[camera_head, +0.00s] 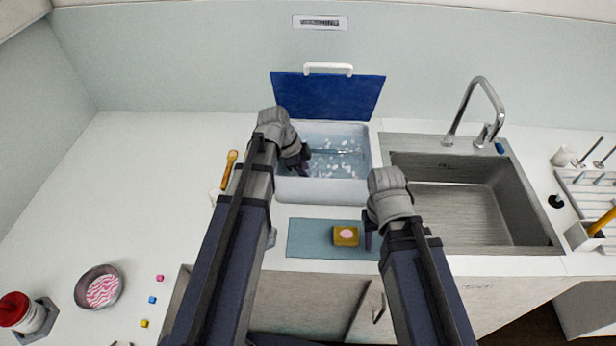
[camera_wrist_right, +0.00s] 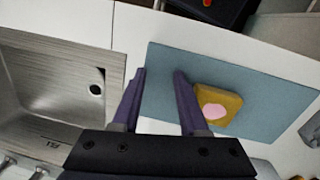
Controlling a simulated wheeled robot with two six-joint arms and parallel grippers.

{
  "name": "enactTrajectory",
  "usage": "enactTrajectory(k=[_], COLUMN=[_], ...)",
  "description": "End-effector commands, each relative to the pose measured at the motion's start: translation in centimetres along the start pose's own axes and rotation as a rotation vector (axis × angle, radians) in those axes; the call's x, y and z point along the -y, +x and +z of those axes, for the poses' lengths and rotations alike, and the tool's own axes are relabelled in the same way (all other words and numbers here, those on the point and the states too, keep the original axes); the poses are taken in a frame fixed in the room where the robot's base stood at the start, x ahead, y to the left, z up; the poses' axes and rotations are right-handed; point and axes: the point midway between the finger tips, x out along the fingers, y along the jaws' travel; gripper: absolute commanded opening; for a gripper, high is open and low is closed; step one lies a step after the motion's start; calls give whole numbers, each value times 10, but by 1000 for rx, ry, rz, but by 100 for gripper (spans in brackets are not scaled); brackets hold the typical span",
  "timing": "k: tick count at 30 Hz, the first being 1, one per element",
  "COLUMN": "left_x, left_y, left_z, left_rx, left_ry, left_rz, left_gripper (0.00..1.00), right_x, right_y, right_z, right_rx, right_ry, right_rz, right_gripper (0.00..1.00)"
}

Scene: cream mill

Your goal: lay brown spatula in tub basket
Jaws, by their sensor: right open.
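A tub (camera_head: 318,190) with light blue walls stands at the back centre, its dark blue lid (camera_head: 328,97) raised. White bits and a thin metallic shape show inside; I cannot make out the basket clearly. An orange-brown long-handled utensil (camera_head: 230,168), perhaps the spatula, shows left of my left arm, partly hidden by it. My left gripper (camera_head: 300,162) is at the tub's left side; its jaw gap is not clear. My right gripper (camera_head: 371,232) is open and empty above the mat's right part, beside the sponge; the right wrist view shows its parted fingers (camera_wrist_right: 159,75).
A yellow-brown sponge (camera_head: 345,236) with a pink spot lies on a blue-grey mat (camera_head: 305,240). A steel sink (camera_head: 460,205) and a dish rack (camera_head: 590,190) are at right. A bowl (camera_head: 99,287), small cubes and a red-lidded jar (camera_head: 20,312) are at left. The left counter is mostly clear.

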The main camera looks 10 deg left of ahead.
Motion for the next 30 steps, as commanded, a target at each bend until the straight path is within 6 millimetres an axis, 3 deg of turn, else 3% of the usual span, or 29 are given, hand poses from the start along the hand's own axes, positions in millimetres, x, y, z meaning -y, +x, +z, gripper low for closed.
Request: enactTrajectory(k=[2,3,12,17,25,30], left_x=[0,0,0,0,0,0], left_y=[4,5,6,7,7,8], left_z=[2,2,2,3,3,3], left_rx=[0,0,0,0,0,0], left_ry=[0,0,0,0,0,0], left_rz=[0,0,0,0,0,0], left_gripper=[0,25,57,57,87,87], right_x=[-1,-1,-1,-1,-2,-2], right_y=[5,5,7,7,8,9], right_z=[4,4,5,6,7,7], right_rx=[8,9,9,10,10,10], right_ry=[0,0,0,0,0,0], right_rz=[4,5,6,6,7,7], right_gripper=[50,50,50,50,50,50])
